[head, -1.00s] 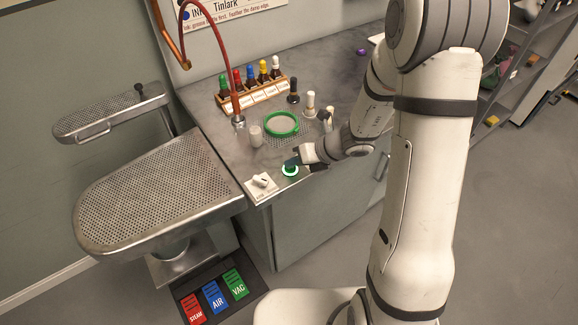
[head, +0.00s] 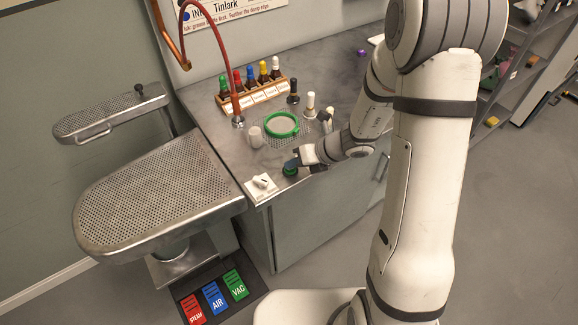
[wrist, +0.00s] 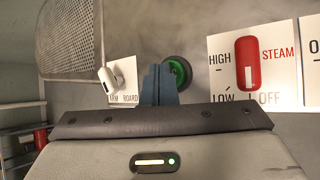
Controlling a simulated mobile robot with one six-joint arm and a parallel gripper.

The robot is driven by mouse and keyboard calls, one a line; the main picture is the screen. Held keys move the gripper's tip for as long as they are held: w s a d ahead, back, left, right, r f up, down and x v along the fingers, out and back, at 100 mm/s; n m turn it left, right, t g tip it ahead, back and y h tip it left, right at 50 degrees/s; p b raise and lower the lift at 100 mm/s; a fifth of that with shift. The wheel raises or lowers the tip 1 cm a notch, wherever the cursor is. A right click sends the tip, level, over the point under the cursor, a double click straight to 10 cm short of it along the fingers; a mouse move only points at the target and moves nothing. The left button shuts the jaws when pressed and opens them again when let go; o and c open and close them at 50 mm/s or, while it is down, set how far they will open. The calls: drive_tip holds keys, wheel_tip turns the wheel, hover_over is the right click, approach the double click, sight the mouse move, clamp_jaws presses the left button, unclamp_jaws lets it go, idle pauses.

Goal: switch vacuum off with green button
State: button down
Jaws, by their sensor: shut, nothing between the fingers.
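The green button (head: 290,171) sits on the front edge of the grey worktop, just right of a white switch plate. The fingers also show in the wrist view (wrist: 159,84). I cannot tell whether they touch the button.
The white switch plate (head: 260,188) with its lever is close left of the button. In the wrist view a red STEAM knob (wrist: 246,64) is to the right.

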sight(294, 170)
wheel_tip(294, 170, up, 6)
drive_tip(key=p, duration=0.5)
idle(0.5)
drive_tip(key=shift+r, duration=0.25)
drive_tip(key=s+d+r+n+g+h, duration=0.2)
drive_tip(key=s+r+n, duration=0.8)
drive_tip(key=n, duration=0.5)
drive_tip(key=s+d+r+n+t+h, duration=0.2)
drive_tip(key=s+d+r+n+h, duration=0.4)
drive_tip(key=n, duration=1)
drive_tip(key=s+d+r, duration=0.3)
drive_tip(key=d, duration=0.2)
drive_tip(key=shift+h, duration=0.3)
